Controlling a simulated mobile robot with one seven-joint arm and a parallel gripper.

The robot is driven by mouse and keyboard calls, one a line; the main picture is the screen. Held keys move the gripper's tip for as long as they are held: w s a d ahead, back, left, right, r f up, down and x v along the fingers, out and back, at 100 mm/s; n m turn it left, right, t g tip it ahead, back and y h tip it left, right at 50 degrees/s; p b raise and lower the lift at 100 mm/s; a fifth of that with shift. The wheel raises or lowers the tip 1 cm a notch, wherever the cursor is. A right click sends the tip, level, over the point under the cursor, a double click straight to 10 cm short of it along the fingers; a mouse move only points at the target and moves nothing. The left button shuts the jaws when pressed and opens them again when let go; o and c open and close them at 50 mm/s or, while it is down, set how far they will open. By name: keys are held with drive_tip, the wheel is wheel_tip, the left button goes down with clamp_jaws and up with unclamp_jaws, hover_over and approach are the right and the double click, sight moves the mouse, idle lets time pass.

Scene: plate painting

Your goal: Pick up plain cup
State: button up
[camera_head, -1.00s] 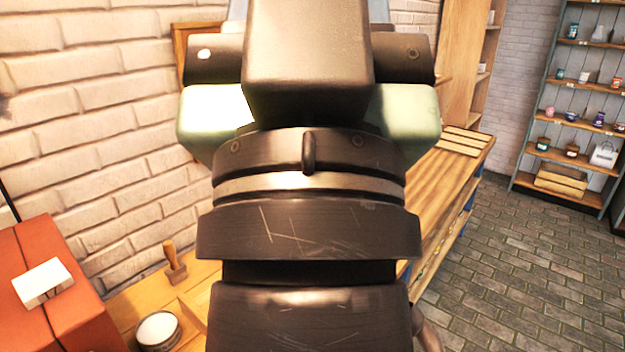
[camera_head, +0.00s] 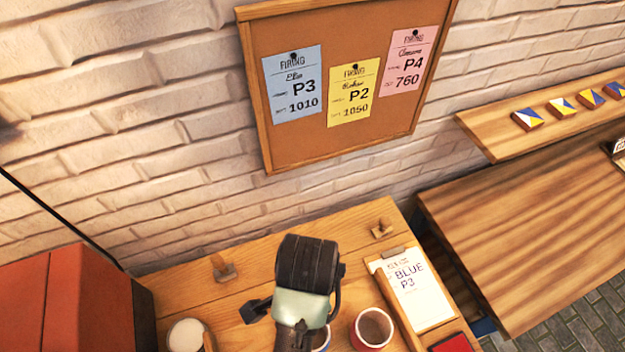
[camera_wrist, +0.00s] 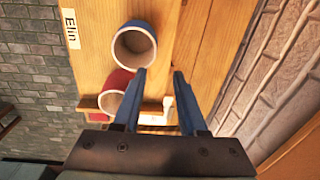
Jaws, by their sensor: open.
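No cup shows a label reading plain, and I cannot tell which one is meant. A blue cup (camera_wrist: 117,44) and a red cup (camera_wrist: 107,101) show in the wrist view, their open mouths towards the camera. In the head view the red cup (camera_head: 357,340) is right of my arm, and the blue cup (camera_head: 325,338) is partly hidden behind it. My gripper (camera_wrist: 159,72) is open and empty. Its left fingertip appears beside the blue cup's lower right rim; I cannot tell whether they touch.
A white-topped round container (camera_head: 186,335) stands at the left. A stamp (camera_head: 222,270), another stamp (camera_head: 382,228) and a clipboard reading BLUE P3 (camera_head: 418,292) are on the wooden bench (camera_head: 190,290). A red box (camera_head: 60,300) is far left. A brick wall with a corkboard (camera_head: 340,150) is behind.

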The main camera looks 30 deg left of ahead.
drive_tip(key=shift+s+a+f+p, duration=0.15)
drive_tip(key=shift+f+p, duration=0.1)
drive_tip(key=shift+f, duration=1.9)
drive_tip(key=shift+s+f+p, duration=0.1)
drive_tip(key=shift+f+p, duration=0.2)
drive_tip(key=shift+f, duration=1.9)
drive_tip(key=shift+s+a+f+p, duration=0.15)
drive_tip(key=shift+f+p, duration=0.1)
drive_tip(key=shift+f, duration=1.9)
clamp_jaws()
